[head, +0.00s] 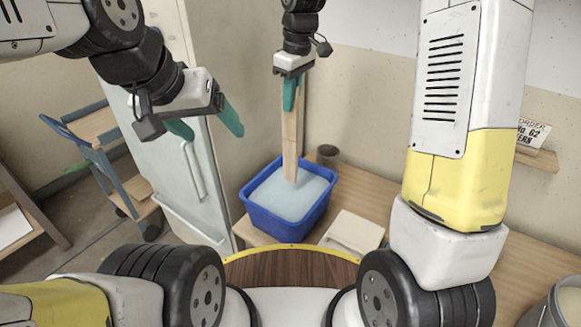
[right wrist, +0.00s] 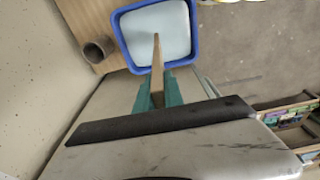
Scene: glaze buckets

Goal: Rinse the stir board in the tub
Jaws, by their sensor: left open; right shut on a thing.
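The stir board (head: 290,135) is a long, light wooden slat. My right gripper (head: 291,92) is shut on its upper end and holds it nearly upright over the tub. The blue tub (head: 262,220) stands on the wooden table, filled with pale liquid. The board's lower end meets the liquid in the head view; how deep it reaches is hidden. In the right wrist view, the board (right wrist: 157,68) runs from between the teal fingers (right wrist: 158,90) toward the tub (right wrist: 117,30). My left gripper (head: 205,130) is open and empty, up and to the left of the tub.
A brown cup (head: 327,155) stands behind the tub, and a cream block (head: 353,232) lies to its front right. A pale bucket (head: 568,305) is at the bottom right. A grey cabinet (head: 175,150) and a blue cart (head: 100,160) stand left. A sign (head: 532,132) sits on a wall shelf.

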